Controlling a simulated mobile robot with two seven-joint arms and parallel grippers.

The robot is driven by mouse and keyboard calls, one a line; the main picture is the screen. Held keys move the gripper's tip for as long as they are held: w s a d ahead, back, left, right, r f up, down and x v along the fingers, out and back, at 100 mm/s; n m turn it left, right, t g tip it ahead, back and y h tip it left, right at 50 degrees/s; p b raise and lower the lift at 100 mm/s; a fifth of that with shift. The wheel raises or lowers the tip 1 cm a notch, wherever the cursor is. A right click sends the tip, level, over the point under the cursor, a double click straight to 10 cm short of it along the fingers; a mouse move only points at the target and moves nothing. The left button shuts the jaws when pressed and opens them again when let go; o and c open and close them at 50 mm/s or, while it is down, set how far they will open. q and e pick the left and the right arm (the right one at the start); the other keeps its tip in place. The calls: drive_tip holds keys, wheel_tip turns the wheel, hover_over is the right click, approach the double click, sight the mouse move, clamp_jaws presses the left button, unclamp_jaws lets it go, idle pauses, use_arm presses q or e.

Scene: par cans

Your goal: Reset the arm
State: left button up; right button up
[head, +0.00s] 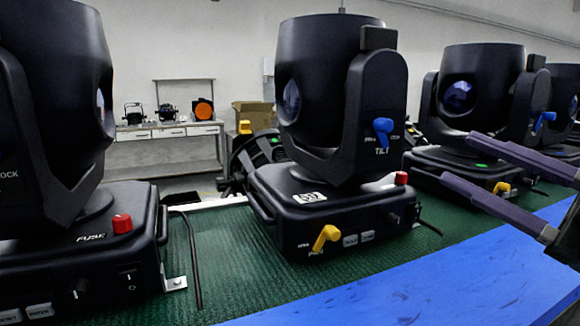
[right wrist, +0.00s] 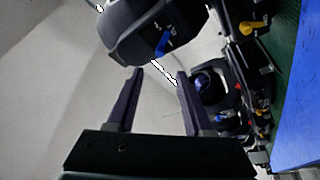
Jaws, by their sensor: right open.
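My right gripper (head: 458,168) comes in from the right edge in the head view, its two dark purple fingers apart with nothing between them. It is in the air to the right of the middle black moving-head light (head: 328,90). In the right wrist view the open fingers (right wrist: 160,85) point toward a black light head (right wrist: 145,30) with a blue tilt lever (right wrist: 172,40); a gap shows between. The middle light also has a blue tilt lever (head: 382,131), a yellow lever (head: 326,237) and a red knob (head: 401,178). My left gripper is not in view.
The lights stand on a green mat (head: 230,270) with a blue strip (head: 440,285) along its front. Another light (head: 55,110) is close at left, and one (head: 475,95) stands behind my right gripper. A workbench (head: 170,135) and cardboard box (head: 252,117) are at the back.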

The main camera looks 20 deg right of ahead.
drive_tip(key=s+a+f+m+g+h+p, duration=0.1)
drive_tip(key=f+m+g+h+p, duration=0.1)
drive_tip(key=m, duration=0.1)
drive_tip(key=s+a+f+m+g+h+p, duration=0.1)
drive_tip(key=f+m+g+h+p, duration=0.1)
drive_tip(key=f+m+h, duration=0.1)
drive_tip(key=s+a+f+m+g+h+p, duration=0.1)
drive_tip(key=f+m+g+h+p, duration=0.1)
drive_tip(key=f+m+g+h, duration=0.1)
drive_tip(key=shift+f+m, duration=0.25)
drive_tip(key=shift+m, duration=0.25)
drive_tip(key=s+a+f+m+g+p, duration=0.1)
drive_tip(key=s+a+g+p, duration=0.1)
drive_tip(key=s+a+g, duration=0.4)
drive_tip(key=s+a+m+g+p, duration=0.2)
drive_tip(key=s+a+g+p, duration=0.1)
drive_tip(key=s, duration=0.6)
wheel_tip(320, 180, up, 37)
drive_tip(key=p, duration=3.7)
drive_tip(key=shift+w+d, duration=0.3)
drive_tip(key=shift+d, duration=0.1)
